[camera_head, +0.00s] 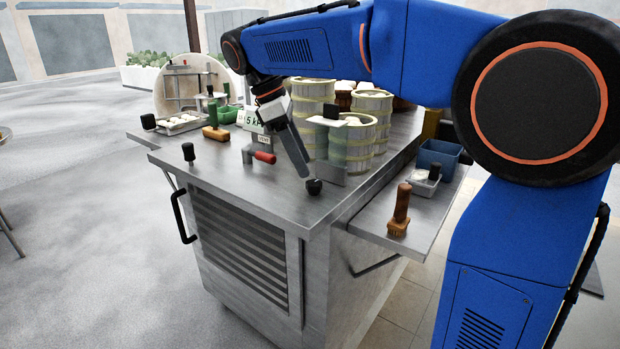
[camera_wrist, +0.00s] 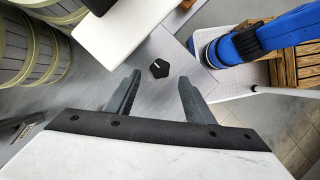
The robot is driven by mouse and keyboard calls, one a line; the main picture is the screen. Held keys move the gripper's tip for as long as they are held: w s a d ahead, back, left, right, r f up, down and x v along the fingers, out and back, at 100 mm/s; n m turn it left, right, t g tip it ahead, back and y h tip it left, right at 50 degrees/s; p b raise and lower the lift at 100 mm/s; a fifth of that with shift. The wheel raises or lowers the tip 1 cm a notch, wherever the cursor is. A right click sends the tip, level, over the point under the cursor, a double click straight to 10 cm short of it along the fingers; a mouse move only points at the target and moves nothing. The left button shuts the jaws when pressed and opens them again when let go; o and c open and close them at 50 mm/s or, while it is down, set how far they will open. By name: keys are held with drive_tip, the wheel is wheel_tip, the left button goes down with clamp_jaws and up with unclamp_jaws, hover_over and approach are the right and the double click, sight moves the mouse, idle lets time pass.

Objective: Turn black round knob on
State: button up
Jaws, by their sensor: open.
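The black round knob (camera_head: 314,187) sits on the steel counter top near its front corner. In the wrist view the knob (camera_wrist: 159,68) shows from above, dark and faceted, with a light pointer line on it. My gripper (camera_head: 306,176) is above the counter close to the knob, pointing down. In the wrist view my gripper (camera_wrist: 160,85) has its two dark fingers spread apart with nothing between them. The knob lies beyond the fingertips, roughly centred between them, and does not appear gripped. Whether a fingertip touches it I cannot tell.
Stacked bamboo steamers (camera_head: 358,142) stand behind my gripper. A red-handled tool (camera_head: 265,157) and a small black-topped post (camera_head: 189,153) are to the left. A wooden-handled brush (camera_head: 400,210) stands on the right side shelf. The counter's front left is mostly clear.

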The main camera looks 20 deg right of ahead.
sight(312, 182)
drive_tip(key=shift+x, duration=2.85)
